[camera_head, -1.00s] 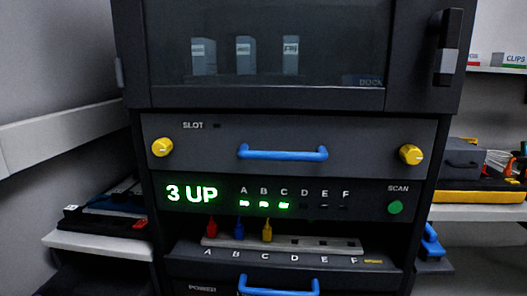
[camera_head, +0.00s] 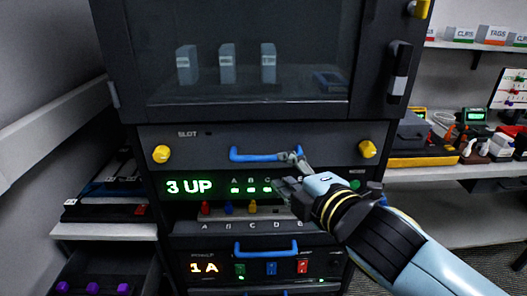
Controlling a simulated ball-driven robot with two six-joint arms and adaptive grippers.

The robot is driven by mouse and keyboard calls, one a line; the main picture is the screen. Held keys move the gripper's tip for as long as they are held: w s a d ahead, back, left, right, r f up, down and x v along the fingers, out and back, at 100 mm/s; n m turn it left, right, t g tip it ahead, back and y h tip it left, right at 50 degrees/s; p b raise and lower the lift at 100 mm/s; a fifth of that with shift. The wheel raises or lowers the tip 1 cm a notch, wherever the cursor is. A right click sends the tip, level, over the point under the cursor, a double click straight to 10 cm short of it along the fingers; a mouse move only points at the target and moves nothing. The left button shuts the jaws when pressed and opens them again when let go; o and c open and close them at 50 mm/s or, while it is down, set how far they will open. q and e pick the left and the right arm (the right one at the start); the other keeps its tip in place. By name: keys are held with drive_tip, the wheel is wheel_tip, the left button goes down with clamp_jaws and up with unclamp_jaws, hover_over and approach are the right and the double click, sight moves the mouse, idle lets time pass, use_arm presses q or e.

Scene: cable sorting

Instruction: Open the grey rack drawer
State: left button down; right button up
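The grey rack drawer (camera_head: 218,143) has a blue bar handle (camera_head: 256,154), a yellow knob (camera_head: 161,154) at its left and another yellow knob (camera_head: 367,149) at its right. It is marked SLOT, and its front looks flush with the rack. My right gripper (camera_head: 290,157) is at the right end of the blue handle, with its fingertips overlapping the bar. Whether the fingers are closed on the bar cannot be made out. My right forearm hides part of the panel below. My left gripper is not in view.
Below the drawer, a panel reads 3 UP (camera_head: 189,187), above a strip of coloured plugs (camera_head: 228,207). A lower unit has another blue handle (camera_head: 266,248). Above is a glass-fronted cabinet (camera_head: 250,95). Shelves with goods (camera_head: 450,175) stand at the right.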

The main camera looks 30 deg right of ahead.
sight(269, 160)
drive_tip(key=p+x, duration=0.1)
drive_tip(key=x, duration=0.7)
drive_tip(key=shift+w, duration=0.15)
drive_tip(key=shift+c, duration=0.5)
clamp_jaws()
